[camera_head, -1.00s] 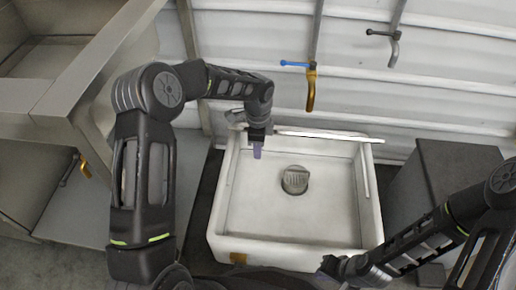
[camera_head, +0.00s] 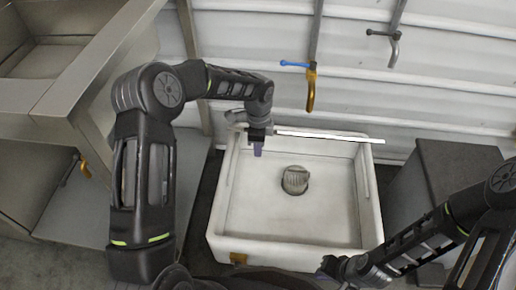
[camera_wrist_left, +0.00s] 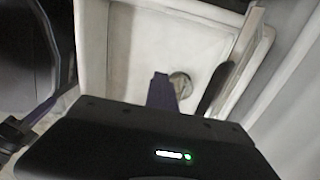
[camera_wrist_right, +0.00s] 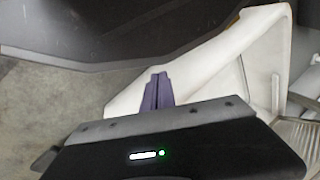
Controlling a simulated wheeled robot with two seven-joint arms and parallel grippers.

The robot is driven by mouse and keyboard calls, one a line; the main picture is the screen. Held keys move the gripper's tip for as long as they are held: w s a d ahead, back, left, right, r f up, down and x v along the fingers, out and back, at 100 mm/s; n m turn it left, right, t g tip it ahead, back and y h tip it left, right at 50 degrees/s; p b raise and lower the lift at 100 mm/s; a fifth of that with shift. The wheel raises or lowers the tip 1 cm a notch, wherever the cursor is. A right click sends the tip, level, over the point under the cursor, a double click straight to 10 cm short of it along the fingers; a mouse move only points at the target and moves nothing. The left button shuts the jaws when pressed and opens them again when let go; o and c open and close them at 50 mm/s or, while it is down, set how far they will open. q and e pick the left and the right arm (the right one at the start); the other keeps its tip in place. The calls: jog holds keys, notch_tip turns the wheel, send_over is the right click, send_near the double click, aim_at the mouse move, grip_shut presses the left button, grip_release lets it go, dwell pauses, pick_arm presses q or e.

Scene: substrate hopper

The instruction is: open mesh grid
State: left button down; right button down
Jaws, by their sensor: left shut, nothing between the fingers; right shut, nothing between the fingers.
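A white basin (camera_head: 228,240) stands open at the front; its floor and a round drain piece (camera_head: 295,180) are uncovered. A long, thin pale bar (camera_head: 330,136) runs along the basin's back rim, perhaps the mesh grid seen edge-on; its mesh cannot be made out. In the left wrist view, a narrow grey panel (camera_wrist_left: 237,62) lies along the basin's side. My left gripper (camera_head: 258,152) is shut and empty, over the back left corner by the bar's left end. My right gripper (camera_head: 324,272) is shut and empty at the basin's front right edge; its purple fingers (camera_wrist_right: 157,90) show in the right wrist view.
A corrugated white wall is close behind the basin, with a blue-handled brass tap (camera_head: 310,88) and a dark tap (camera_head: 393,46). A dark grey box (camera_head: 450,160) stands close on the right. A metal counter (camera_head: 75,75) fills the left.

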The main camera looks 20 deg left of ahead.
dwell(0.7)
jog(key=w+a+m+t, duration=0.1)
jog(key=w+m, duration=0.1)
jog(key=w+a+m+t+y, duration=0.1)
jog(key=w+m, duration=0.1)
jog(key=m, duration=0.1)
jog(key=w+a+m+y, duration=0.1)
jog(key=w+m, duration=0.1)
jog(key=m, duration=0.1)
jog(key=shift+w+a+f+t, duration=0.25)
jog(key=shift+a+t, duration=0.15)
jog(key=w+r+m+t+y, duration=0.2)
jog(key=w+r+m+t, duration=0.25)
jog(key=w+m, duration=0.5)
jog(key=w+d+r+m+t+h, duration=0.2)
jog(key=w+d+r+m+t, duration=0.1)
jog(key=d+m, duration=0.4)
jog(key=w+d+r+m+t+h, duration=0.2)
jog(key=w+d+r+m+t, duration=0.2)
jog(key=w+d+m, duration=0.3)
jog(key=shift+w+d+r+t+h, duration=0.25)
jog(key=shift+w+d+t+h, duration=0.05)
jog(key=shift+d+t, duration=0.3)
jog(key=shift+w+a, duration=0.1)
